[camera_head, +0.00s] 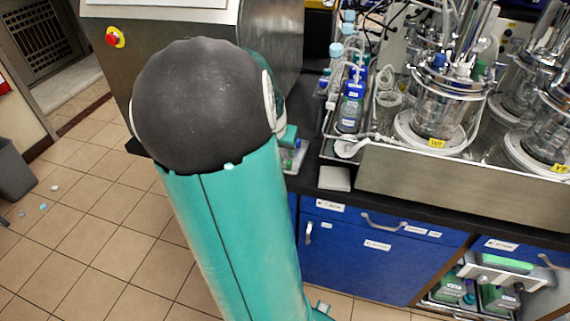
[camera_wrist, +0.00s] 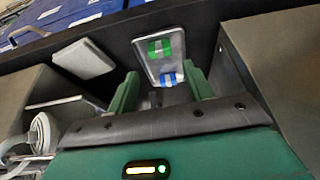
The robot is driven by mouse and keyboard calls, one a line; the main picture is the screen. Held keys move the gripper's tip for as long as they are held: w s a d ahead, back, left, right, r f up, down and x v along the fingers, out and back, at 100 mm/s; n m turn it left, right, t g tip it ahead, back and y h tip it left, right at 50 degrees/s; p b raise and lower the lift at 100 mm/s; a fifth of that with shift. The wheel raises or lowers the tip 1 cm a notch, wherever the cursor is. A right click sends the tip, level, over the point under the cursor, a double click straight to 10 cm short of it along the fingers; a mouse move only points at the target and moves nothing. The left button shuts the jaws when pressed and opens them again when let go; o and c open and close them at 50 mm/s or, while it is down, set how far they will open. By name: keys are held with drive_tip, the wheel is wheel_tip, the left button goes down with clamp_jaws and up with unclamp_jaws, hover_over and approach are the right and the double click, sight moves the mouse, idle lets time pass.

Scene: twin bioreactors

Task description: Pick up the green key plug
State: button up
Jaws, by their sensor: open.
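The green key plug (camera_wrist: 159,47) lies in a small pale tray (camera_wrist: 150,68) on the dark bench top in the wrist view. A blue plug (camera_wrist: 169,80) lies in the same tray, nearer to my gripper. My gripper (camera_wrist: 161,74) is open and empty, with its two green fingers apart. In the picture, the tray shows between and beyond the fingertips, and the green plug is past them. The height of the fingers over the tray is hard to tell. In the head view, my arm hides most of the gripper; part of the tray (camera_head: 299,157) shows beside it.
A white flat box (camera_head: 334,178) lies on the bench right of the tray. Bioreactor vessels (camera_head: 438,105) stand in a metal tray (camera_head: 440,182) further right. A steel cabinet (camera_head: 270,50) stands behind my arm. Blue drawers (camera_head: 375,255) are below the bench top.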

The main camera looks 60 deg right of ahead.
sight(284, 162)
drive_tip(key=x, duration=0.9)
drive_tip(key=shift+d+f, duration=0.1)
drive_tip(key=shift+d, duration=0.05)
drive_tip(key=c, duration=0.8)
